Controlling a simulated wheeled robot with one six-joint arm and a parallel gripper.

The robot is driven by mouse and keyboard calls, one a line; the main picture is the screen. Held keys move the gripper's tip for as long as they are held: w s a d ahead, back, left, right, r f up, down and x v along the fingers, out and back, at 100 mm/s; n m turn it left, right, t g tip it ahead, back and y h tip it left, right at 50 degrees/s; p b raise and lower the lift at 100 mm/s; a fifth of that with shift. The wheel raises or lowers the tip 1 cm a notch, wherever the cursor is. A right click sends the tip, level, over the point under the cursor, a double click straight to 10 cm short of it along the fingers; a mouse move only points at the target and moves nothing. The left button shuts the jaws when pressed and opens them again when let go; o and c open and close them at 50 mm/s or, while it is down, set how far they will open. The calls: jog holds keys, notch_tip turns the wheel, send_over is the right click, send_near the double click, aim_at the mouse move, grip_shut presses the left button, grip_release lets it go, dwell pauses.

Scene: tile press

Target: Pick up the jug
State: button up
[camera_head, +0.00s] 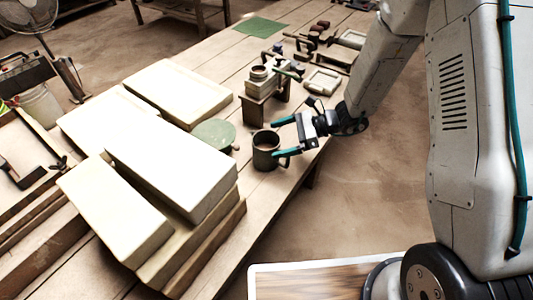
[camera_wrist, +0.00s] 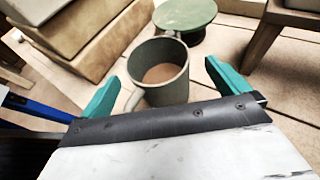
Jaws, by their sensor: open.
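The jug (camera_head: 266,150) is a dark grey-brown, open-topped vessel standing upright on the workbench near its right edge. In the wrist view the jug (camera_wrist: 160,72) holds something brown inside, and its handle points toward my gripper at the lower left. My gripper (camera_head: 279,138) has two teal fingers and is right beside the jug in the head view. In the wrist view my gripper (camera_wrist: 158,80) is open, with one finger to each side of the jug's near part. I cannot tell whether either finger touches it.
Stacked pale slabs (camera_head: 170,165) lie left of the jug on the workbench (camera_head: 215,57). A round green disc (camera_head: 214,132) is close behind the jug. A small wooden stand (camera_head: 265,97) with containers is farther back. Bare floor (camera_head: 390,185) lies to the right.

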aim_at(268, 141)
jog(key=x, duration=0.4)
jog(key=shift+s, duration=0.1)
jog(key=c, duration=1.9)
jog(key=shift+r, duration=0.1)
